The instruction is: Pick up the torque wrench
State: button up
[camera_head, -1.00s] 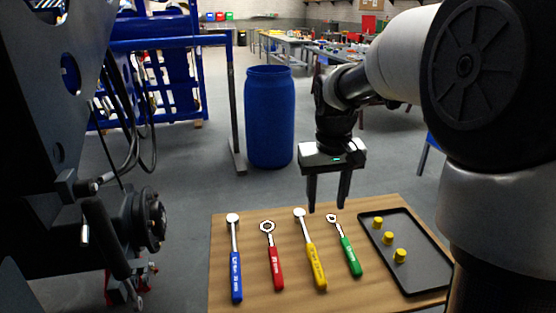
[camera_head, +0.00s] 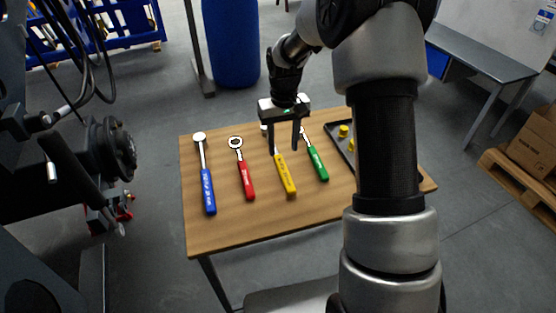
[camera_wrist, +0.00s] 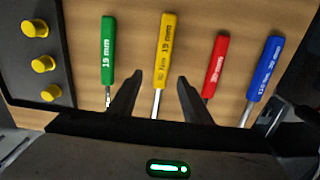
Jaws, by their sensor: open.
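Four hand tools lie side by side on the wooden table (camera_head: 240,226). The green-handled wrench (camera_head: 318,164) lies right of the yellow one. My gripper (camera_head: 284,150) is open and empty above the yellow wrench, hiding part of its shaft. In the wrist view, the yellow wrench (camera_wrist: 166,60) runs between the open fingers (camera_wrist: 159,80); contact is not visible.
A dark tray (camera_wrist: 60,25) with yellow caps (camera_wrist: 42,64) lies beside the green wrench. A dark machine with hoses (camera_head: 115,150) stands left of the table. A blue barrel (camera_head: 232,45) stands behind it. A pallet with a box (camera_head: 530,145) is at right.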

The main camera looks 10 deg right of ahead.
aim_at(282, 165)
jog(key=f, duration=0.4)
jog(key=f+b, duration=0.1)
jog(key=f, duration=0.1)
jog(key=shift+s+a+f, duration=0.1)
jog(key=shift+s+a, duration=0.1)
jog(key=shift+s, duration=0.2)
jog(key=shift+f, duration=0.4)
jog(key=shift+w+r, duration=0.1)
grip_shut()
